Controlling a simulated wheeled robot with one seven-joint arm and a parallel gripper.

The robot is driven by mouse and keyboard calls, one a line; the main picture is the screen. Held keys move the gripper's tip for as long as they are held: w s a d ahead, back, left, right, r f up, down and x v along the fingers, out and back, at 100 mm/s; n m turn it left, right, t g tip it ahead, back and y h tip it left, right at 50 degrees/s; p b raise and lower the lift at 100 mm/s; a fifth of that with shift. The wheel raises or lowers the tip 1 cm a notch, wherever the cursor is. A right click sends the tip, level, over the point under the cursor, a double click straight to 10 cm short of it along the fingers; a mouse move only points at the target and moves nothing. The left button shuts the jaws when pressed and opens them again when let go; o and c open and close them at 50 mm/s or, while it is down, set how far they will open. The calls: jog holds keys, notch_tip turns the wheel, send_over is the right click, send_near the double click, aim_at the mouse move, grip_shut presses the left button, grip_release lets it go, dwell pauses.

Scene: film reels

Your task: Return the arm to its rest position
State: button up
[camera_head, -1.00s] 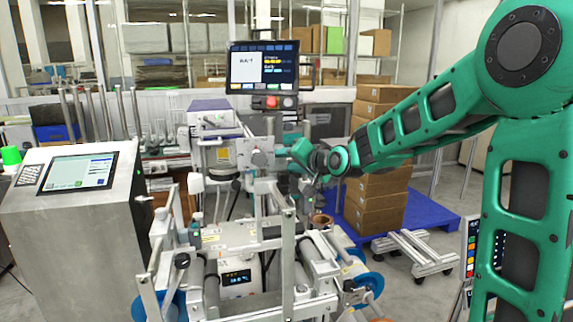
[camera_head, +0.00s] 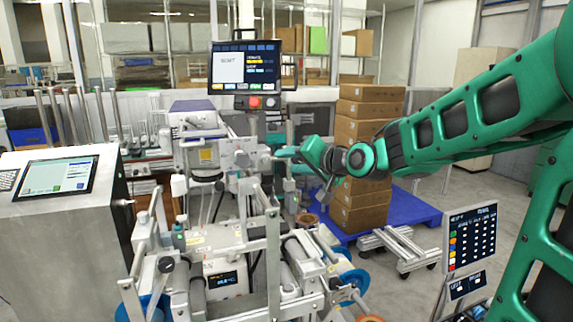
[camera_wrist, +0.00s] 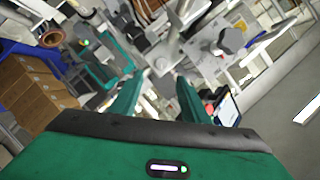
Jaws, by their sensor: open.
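My green arm reaches in from the right in the head view. My gripper (camera_head: 285,153) is small there, beside the right part of the metal machine (camera_head: 212,240). In the wrist view my gripper (camera_wrist: 158,88) shows two green fingers spread apart with nothing held between them. Grey metal machine parts (camera_wrist: 165,55) show beyond the fingertips; whether they touch cannot be told. A copper-brown ring-shaped part (camera_head: 307,222) sits on the machine below my gripper, and a similar one (camera_wrist: 50,37) shows in the wrist view.
A monitor (camera_head: 243,67) stands above the machine. A steel console (camera_head: 60,240) is at left. Stacked cartons (camera_head: 360,125) stand on a blue pallet (camera_head: 412,208) behind my arm. A panel with coloured buttons (camera_head: 470,240) is at right. Grey floor shows between pallet and panel.

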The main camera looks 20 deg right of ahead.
jog(key=shift+f, duration=0.1)
jog(key=s+d+f+g+h, duration=0.2)
jog(key=s+d+f+g, duration=0.3)
jog(key=s, duration=0.4)
jog(key=s+d+f+g+h, duration=0.1)
jog(key=s+d+f+g, duration=0.1)
jog(key=s+d+f, duration=0.55)
jog(key=s+d+f+g+h, duration=0.2)
jog(key=s+f+g, duration=0.2)
jog(key=s, duration=0.7)
jog(key=s+f+g, duration=0.2)
jog(key=s+g, duration=0.1)
jog(key=s, duration=0.9)
jog(key=shift+f+g+y, duration=0.2)
jog(key=shift+g+y, duration=0.1)
jog(key=shift+y, duration=0.1)
jog(key=shift+w+f, duration=0.25)
jog(key=shift+w, duration=0.3)
